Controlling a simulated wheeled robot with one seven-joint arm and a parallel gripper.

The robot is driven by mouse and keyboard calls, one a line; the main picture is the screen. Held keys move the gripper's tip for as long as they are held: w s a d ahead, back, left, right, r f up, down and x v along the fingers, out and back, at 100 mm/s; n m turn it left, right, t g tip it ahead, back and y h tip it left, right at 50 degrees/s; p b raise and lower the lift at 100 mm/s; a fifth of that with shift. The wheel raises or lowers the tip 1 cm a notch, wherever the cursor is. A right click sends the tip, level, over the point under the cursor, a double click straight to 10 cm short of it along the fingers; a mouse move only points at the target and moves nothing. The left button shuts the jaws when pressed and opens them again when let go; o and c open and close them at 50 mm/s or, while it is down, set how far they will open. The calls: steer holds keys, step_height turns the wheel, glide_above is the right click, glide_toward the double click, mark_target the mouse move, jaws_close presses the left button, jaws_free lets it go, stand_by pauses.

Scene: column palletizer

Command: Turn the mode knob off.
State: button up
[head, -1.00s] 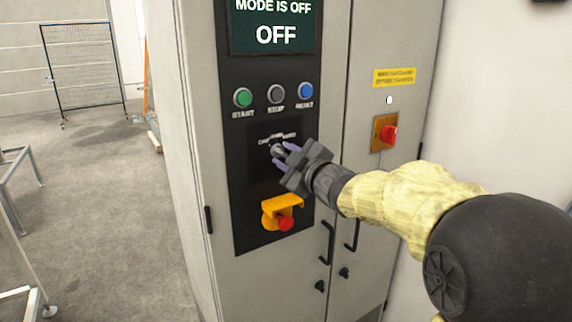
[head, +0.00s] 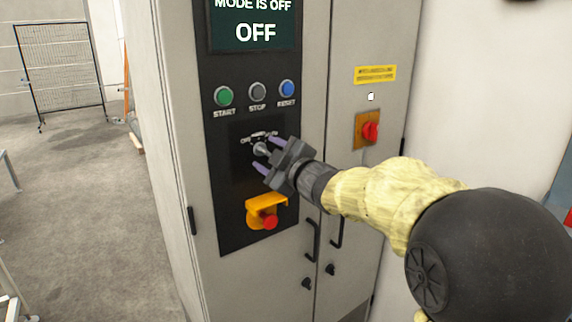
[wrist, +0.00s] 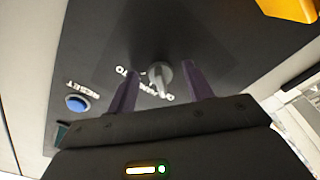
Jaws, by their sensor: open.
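The mode knob (head: 261,149) is a small grey knob on the black control panel (head: 228,170), below the row of buttons. It also shows in the wrist view (wrist: 160,76), between my two purple fingers and apart from both. My gripper (head: 255,160) is open and in front of the panel, just below and right of the knob in the head view. In the wrist view my gripper (wrist: 158,88) has its fingers spread to either side of the knob. The display (head: 254,27) above reads "MODE IS OFF" and "OFF". The knob's labels are partly hidden.
Green start (head: 224,96), grey stop (head: 257,92) and blue reset (head: 287,89) buttons sit above the knob. A red emergency button (head: 269,222) under a yellow guard (head: 262,206) is below. A red rotary switch (head: 370,131) is on the right door. Door handles protrude lower down.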

steer(key=v, duration=1.7)
steer(key=shift+b, duration=0.45)
steer(key=shift+d+f, duration=0.1)
steer(key=shift+d, duration=0.1)
steer(key=d+f+m+g+h, duration=0.2)
steer(key=d+f+m+h, duration=0.3)
steer(key=f, duration=0.4)
steer(key=d+f+m+g+h, duration=0.1)
steer(key=d+f+m+h, duration=0.25)
steer(key=f+m, duration=0.4)
steer(key=s+a+f+m+g+h, duration=0.15)
steer(key=s+f+m+g, duration=0.25)
steer(key=s+f+g, duration=0.8)
step_height(320, 180, up, 9)
steer(key=s+t+p, duration=0.1)
steer(key=t+p, duration=0.1)
steer(key=p, duration=1)
steer(key=shift+t+p, duration=0.3)
steer(key=shift+p, duration=0.05)
